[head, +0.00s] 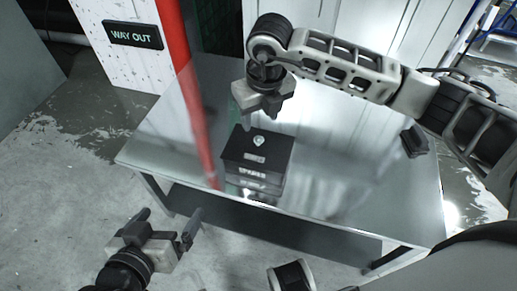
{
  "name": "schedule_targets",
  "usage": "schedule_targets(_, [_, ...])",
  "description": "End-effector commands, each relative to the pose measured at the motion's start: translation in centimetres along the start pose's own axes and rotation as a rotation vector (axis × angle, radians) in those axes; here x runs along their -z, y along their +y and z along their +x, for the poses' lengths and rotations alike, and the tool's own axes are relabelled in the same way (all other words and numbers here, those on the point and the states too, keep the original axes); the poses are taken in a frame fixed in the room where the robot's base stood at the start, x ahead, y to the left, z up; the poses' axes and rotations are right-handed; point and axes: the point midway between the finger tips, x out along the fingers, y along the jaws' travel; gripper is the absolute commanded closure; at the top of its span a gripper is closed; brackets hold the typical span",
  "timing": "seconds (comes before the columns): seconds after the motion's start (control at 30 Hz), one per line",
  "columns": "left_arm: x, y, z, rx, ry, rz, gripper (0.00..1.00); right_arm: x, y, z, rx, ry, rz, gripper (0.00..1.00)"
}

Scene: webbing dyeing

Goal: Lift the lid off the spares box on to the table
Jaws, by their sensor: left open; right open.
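The spares box (255,177) stands on the glossy grey table (340,190), left of its middle and near the front edge. Its dark lid (240,144) is on top, with a small pale knob (259,141) at the lid's middle. Pale lettering shows on the box front. My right gripper (260,119) is open and empty, pointing down above and behind the knob in the picture, apart from it. My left gripper (170,215) is open and empty, low at the left, in front of the table edge and away from the box.
A small dark object (413,141) lies at the table's right side. A red post (173,35) rises at the left, with a red streak continuing over the tabletop. A "WAY OUT" sign (133,34) hangs on the wall behind.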

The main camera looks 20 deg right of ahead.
Motion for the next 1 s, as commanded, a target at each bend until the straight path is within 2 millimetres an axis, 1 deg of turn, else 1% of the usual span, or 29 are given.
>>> schedule_targets(0.03, [-0.1,0.0,0.1,-0.003,0.010,0.002,0.02,0.1,0.0,1.2,0.000,0.003,0.001,0.50])
schedule_targets(0.1, [0.1,0.1,0.0,-0.006,0.021,0.003,0.02,0.1,0.0,2.2,-0.001,0.001,0.000,0.50])
schedule_targets(0.37, [0.5,0.2,-0.1,-0.010,0.045,0.004,0.02,0.1,0.0,3.6,-0.002,0.000,-0.001,0.50])
schedule_targets(0.47, [0.5,0.2,0.1,-0.011,0.056,0.003,0.02,0.2,-0.1,4.8,-0.002,0.001,-0.001,0.50])
schedule_targets(0.57, [0.5,0.3,0.2,-0.015,0.075,0.003,0.02,0.4,-0.2,6.4,-0.003,0.002,-0.001,0.50])
schedule_targets(0.7, [1.4,0.8,-0.2,-0.030,0.118,0.007,0.02,0.4,-0.1,8.2,-0.003,0.001,-0.002,0.50])
schedule_targets(0.8, [1.7,1.1,-0.5,-0.039,0.129,0.010,0.02,0.3,-0.1,8.3,-0.004,-0.001,-0.002,0.50])
schedule_targets(0.93, [1.6,1.2,-0.6,-0.041,0.126,0.013,0.02,0.3,-0.1,8.3,-0.003,-0.001,-0.002,0.50])
schedule_targets(0.97, [1.6,1.2,-0.6,-0.041,0.125,0.014,0.02,0.3,-0.1,8.2,-0.003,-0.001,-0.002,0.56])
schedule_targets(1.0, [1.6,1.2,-0.6,-0.040,0.124,0.015,0.02,0.3,-0.1,8.2,-0.003,-0.001,-0.002,0.67])
